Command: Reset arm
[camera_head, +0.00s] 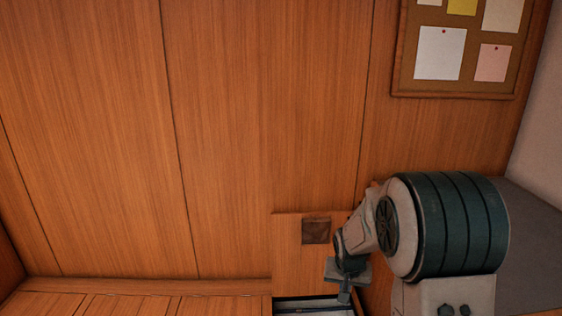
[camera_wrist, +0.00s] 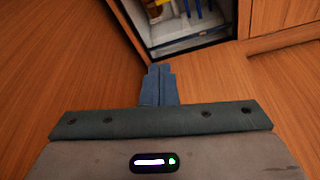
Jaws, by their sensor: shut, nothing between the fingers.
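My gripper (camera_wrist: 158,70) shows in the wrist view with its two blue-grey fingers pressed together and nothing between them. Just beyond the fingertips is an open compartment (camera_wrist: 150,48) with a dark frame and a pale front edge, holding a few items, some of them blue. The gripper appears apart from it, though the exact gap is hard to tell. In the head view my gripper (camera_head: 345,292) points down at the lower right, beside a wooden panel (camera_head: 287,240) with a dark square on it. My arm covers part of that area.
A wooden panelled surface (camera_head: 225,130) fills most of the head view and is bare. A corkboard (camera_head: 398,60) with several pinned notes hangs at the upper right. Below the wooden panel is a pale open compartment (camera_head: 300,303), partly cut off. A wooden ledge (camera_head: 140,287) runs along the bottom left.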

